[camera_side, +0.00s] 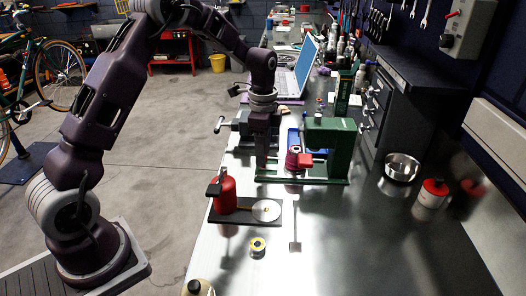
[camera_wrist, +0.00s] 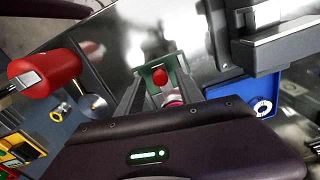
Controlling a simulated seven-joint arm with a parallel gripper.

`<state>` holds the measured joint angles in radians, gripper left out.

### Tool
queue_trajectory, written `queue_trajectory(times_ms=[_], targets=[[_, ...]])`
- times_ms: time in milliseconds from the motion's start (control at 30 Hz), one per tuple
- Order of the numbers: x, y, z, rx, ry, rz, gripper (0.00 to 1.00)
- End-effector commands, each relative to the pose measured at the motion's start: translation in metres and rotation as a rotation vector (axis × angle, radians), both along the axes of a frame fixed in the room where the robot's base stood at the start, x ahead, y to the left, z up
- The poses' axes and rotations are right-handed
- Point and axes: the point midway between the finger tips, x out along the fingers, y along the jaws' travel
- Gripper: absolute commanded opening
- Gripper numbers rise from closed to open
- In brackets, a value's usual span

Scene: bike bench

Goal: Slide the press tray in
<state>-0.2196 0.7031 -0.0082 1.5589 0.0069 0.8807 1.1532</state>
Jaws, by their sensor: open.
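The green press (camera_side: 331,148) stands upright on a flat green base (camera_side: 318,181) on the bench. A red block (camera_side: 305,161) and a rounded pinkish-red part (camera_side: 292,160) sit low at its left side. I cannot tell which part is the press tray. My gripper (camera_side: 266,160) points down just left of these red parts, above the base's left end. In the wrist view my gripper (camera_wrist: 160,84) is open, and a red piece (camera_wrist: 160,75) in a green frame shows between its fingers. I cannot tell whether the fingers touch anything.
A red-bodied device (camera_side: 224,190) with a disc (camera_side: 266,210) stands in front of the press. A yellow roll (camera_side: 257,245) and a flat metal tool (camera_side: 295,232) lie nearer. A blue tray (camera_wrist: 240,92) is beside the press. A metal bowl (camera_side: 402,167) stands right.

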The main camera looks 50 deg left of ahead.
Motion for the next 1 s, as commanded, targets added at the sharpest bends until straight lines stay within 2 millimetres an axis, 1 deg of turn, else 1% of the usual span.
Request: queue_trajectory(times_ms=[100,267,300,367,500,1000], targets=[[0.0001,-0.0001,-0.0051,0.001,-0.001,0.000,0.43],[0.0001,0.0000,-0.0050,0.001,-0.001,0.001,0.43],[0.0002,0.0000,-0.0050,0.001,-0.001,0.001,0.39],[0.0002,0.0000,-0.0049,0.001,-0.001,0.001,0.28],[0.0002,0.0000,-0.0048,0.001,-0.001,0.001,0.00],[0.0004,0.0000,-0.0044,0.000,-0.001,0.001,0.00]])
